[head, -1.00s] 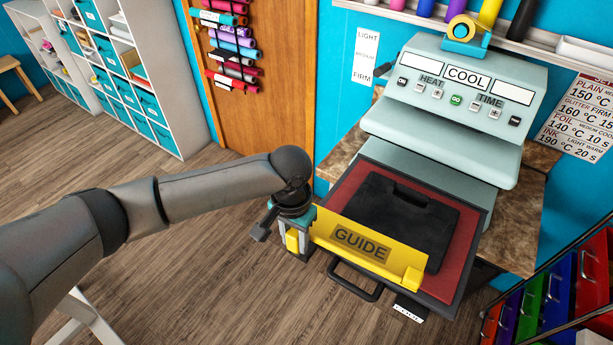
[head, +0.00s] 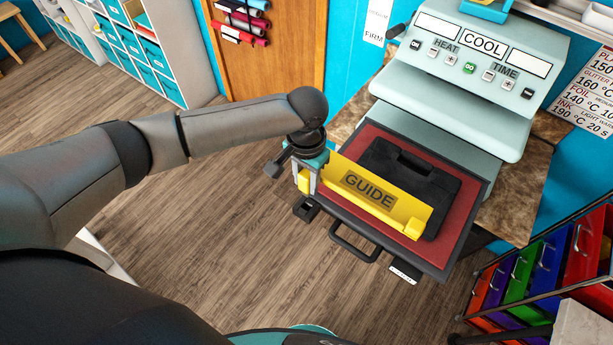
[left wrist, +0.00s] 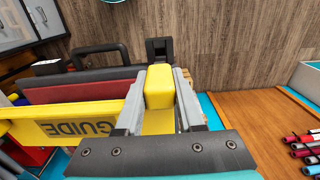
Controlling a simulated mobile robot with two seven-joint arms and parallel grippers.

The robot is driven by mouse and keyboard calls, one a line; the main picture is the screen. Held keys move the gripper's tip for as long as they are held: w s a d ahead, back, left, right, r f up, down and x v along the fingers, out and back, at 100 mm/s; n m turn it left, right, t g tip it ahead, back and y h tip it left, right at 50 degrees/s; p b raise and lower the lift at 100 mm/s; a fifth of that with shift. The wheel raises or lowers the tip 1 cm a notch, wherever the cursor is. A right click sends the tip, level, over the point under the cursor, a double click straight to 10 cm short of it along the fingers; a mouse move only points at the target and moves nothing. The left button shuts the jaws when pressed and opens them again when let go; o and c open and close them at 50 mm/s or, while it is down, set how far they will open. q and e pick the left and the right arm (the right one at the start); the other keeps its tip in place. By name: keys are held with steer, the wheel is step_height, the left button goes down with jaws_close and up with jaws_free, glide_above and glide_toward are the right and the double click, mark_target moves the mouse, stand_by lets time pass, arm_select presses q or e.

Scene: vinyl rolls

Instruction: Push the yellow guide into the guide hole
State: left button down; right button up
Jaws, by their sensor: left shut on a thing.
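The yellow guide (head: 367,190), a long bar marked GUIDE, lies along the front of the heat press's red pad. My left gripper (head: 308,180) is shut on the yellow block at its left end. In the left wrist view, the gripper's fingers (left wrist: 160,90) stand on both sides of that block, and the guide (left wrist: 75,125) runs off to the left. A black bracket with an opening, which looks like the guide hole (head: 306,208), sits just below the gripper at the tray's left corner. It also shows beyond the block in the left wrist view (left wrist: 160,49), apart from it. My right gripper is not in view.
A black slab (head: 408,185) with a handle lies on the red pad (head: 462,190). The tray's black handle (head: 352,243) sticks out in front. The pale green press (head: 450,110) stands behind. Coloured drawers (head: 540,260) are at the right. The floor at left is clear.

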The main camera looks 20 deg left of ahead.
arm_select(q)
steer(key=b, duration=0.2)
glide_above(305, 203)
steer(key=s, duration=0.1)
steer(key=shift+d+f, duration=0.2)
steer(key=shift+f, duration=1.2)
steer(key=shift+d+f, duration=0.15)
steer(key=shift+f, duration=1.2)
steer(key=shift+p, duration=0.4)
steer(key=shift+f+p, duration=0.1)
steer(key=shift+p, duration=0.2)
steer(key=shift+f, duration=0.55)
steer(key=shift+f, duration=0.75)
stand_by(0.4)
steer(key=shift+f, duration=0.45)
stand_by(0.9)
steer(key=shift+s+f, duration=0.1)
stand_by(0.5)
steer(key=shift+s+a+f, duration=0.1)
steer(key=shift+f, duration=0.05)
